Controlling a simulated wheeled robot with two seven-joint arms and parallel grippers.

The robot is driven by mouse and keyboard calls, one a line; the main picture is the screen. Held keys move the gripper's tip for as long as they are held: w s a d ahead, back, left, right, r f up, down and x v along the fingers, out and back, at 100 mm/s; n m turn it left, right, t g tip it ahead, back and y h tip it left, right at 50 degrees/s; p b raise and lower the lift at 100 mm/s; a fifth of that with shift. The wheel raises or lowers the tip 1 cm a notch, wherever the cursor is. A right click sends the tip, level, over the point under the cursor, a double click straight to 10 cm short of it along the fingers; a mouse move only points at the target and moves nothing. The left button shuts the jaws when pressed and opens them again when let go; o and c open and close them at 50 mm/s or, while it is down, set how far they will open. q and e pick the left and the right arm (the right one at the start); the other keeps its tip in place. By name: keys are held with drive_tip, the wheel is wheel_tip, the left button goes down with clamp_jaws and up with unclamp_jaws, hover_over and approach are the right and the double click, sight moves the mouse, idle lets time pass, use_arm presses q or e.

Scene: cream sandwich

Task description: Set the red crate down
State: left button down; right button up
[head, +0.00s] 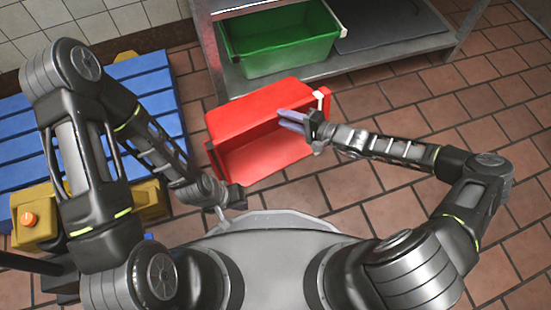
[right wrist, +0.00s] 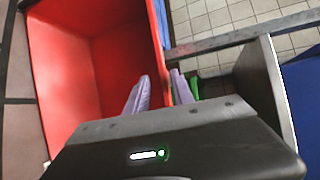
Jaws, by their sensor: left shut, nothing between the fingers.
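The red crate (head: 240,118) is in front of me in the head view, its opening facing me. I cannot tell whether its underside touches the floor. My right gripper (head: 292,120) is at the crate's right side. In the right wrist view its purple fingers (right wrist: 158,90) lie on both sides of the wall of the red crate (right wrist: 92,75), close against it, one inside and one outside. My left gripper (head: 232,198) is shut and empty beside the crate's near left corner. Its fingertips are hard to make out.
A green crate (head: 272,52) stands on a grey metal shelf (head: 375,62) behind the red crate. A blue slatted pallet (head: 148,78) with yellow containers (head: 38,218) lies at the left. Tiled floor (head: 455,112) is clear at the right.

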use_arm(q)
drive_tip(key=shift+s+f, duration=0.15)
drive_tip(key=shift+f, duration=0.15)
use_arm(e)
drive_tip(key=shift+w+d+f+t, duration=0.15)
drive_tip(key=shift+d+t, duration=0.1)
drive_tip(key=shift+d, duration=0.2)
drive_tip(key=shift+w+d+r+t, duration=0.15)
drive_tip(key=shift+d+t, duration=0.1)
drive_tip(key=shift+d, duration=0.15)
drive_tip(key=shift+f, duration=0.15)
use_arm(q)
drive_tip(key=shift+f+b, duration=0.45)
drive_tip(key=shift+f, duration=0.1)
use_arm(e)
drive_tip(key=x, duration=0.2)
drive_tip(key=shift+w+a, duration=0.1)
drive_tip(key=shift+a, duration=0.2)
use_arm(q)
drive_tip(key=shift+f, duration=0.1)
use_arm(e)
drive_tip(key=shift+f, duration=0.1)
